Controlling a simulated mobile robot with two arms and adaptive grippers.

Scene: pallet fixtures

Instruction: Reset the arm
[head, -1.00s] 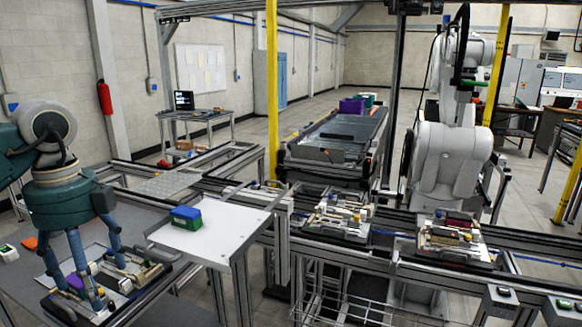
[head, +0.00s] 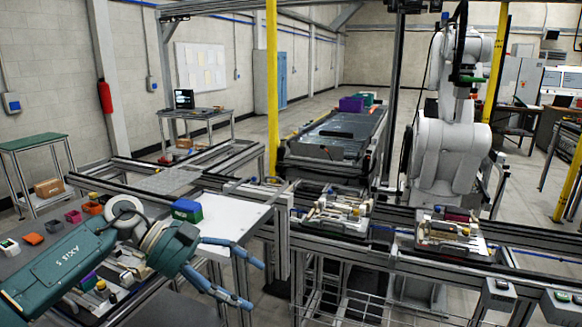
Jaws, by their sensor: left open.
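My left gripper (head: 240,278) shows in the head view at the lower middle-left, on the end of my teal left arm (head: 62,268). Its blue fingers are spread and point to the right. It is empty and hangs in front of the white plate table (head: 232,216). My arm covers part of the pallet fixture (head: 122,262) on the grey bench. My right gripper is not in view.
A blue-and-green block (head: 187,210) sits on the white plate, close behind my gripper. Several small coloured bins (head: 74,216) stand on the bench at left. Two more loaded fixtures, one (head: 334,212) left and one (head: 450,232) right, sit on the rail.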

